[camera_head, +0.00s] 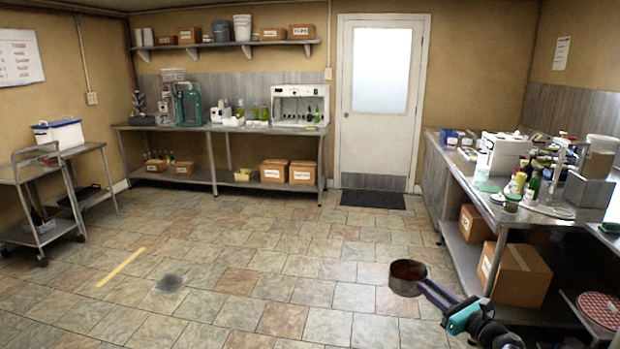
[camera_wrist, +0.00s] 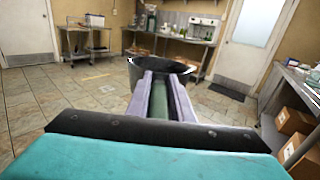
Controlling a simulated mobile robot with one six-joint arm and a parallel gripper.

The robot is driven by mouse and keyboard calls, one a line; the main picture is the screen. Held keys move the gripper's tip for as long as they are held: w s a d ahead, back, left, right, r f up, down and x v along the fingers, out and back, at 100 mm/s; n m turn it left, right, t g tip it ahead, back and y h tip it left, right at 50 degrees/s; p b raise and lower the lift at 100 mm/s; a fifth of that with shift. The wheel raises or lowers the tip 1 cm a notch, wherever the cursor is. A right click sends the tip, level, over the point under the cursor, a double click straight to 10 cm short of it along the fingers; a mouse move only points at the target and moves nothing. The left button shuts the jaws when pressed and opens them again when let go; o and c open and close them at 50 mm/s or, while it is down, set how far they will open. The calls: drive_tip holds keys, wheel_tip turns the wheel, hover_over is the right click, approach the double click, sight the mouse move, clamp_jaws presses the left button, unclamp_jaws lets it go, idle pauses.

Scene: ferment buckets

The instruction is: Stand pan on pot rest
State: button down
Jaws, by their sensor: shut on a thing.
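A small dark pan (camera_head: 407,279) with a reddish-brown inside is held out over the floor, roughly level. My gripper (camera_head: 437,296) is shut on its handle, which is mostly hidden between the fingers. In the wrist view the pan (camera_wrist: 139,70) shows as a dark round wall beyond the lilac fingers of my gripper (camera_wrist: 162,92). I cannot tell for certain which thing is the pot rest. A round red-and-white checked piece (camera_head: 600,309) lies on a low surface at the right edge, and a flat green piece (camera_head: 487,187) lies on the right bench.
The right bench (camera_head: 470,186) is crowded with bottles, a white container (camera_head: 503,153) and a grey box (camera_head: 589,190). Cardboard boxes (camera_head: 517,276) stand on its lower shelf. A back bench (camera_head: 180,127) and a left cart (camera_head: 40,236) stand along the walls. The middle floor is clear.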

drive_tip(key=s+a+f+n+g+y+b, duration=0.1)
drive_tip(key=s+a+f+n+g+y, duration=0.1)
drive_tip(key=a, duration=0.7)
drive_tip(key=s+a+f+n+g+y+b, duration=0.1)
drive_tip(key=s+a+f+n+g+y, duration=0.1)
drive_tip(key=a, duration=0.7)
drive_tip(key=s+n+g+y, duration=0.1)
drive_tip(key=s+y, duration=0.1)
drive_tip(key=shift+a+g+y, duration=0.2)
drive_tip(key=shift+g+y, duration=0.1)
drive_tip(key=shift+d, duration=0.2)
